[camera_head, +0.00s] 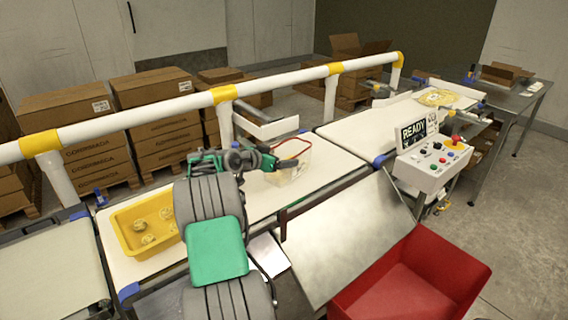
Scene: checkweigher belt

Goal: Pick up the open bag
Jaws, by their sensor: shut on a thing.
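A small see-through bag (287,173) with a red edge or loop at its top is at the middle of the white belt (330,168). My gripper (282,163) reaches in from the left and is shut on the bag's upper left part. The fingertips are small and partly merged with the bag in the head view. I cannot tell whether the bag's bottom touches the belt.
A yellow tray (120,222) with several pale round items is left of my arm. A yellow pack (437,97) lies on the far belt. A red bin (455,262), a metal chute (345,235) and a control box (432,165) are at right. A white rail (290,78) runs behind.

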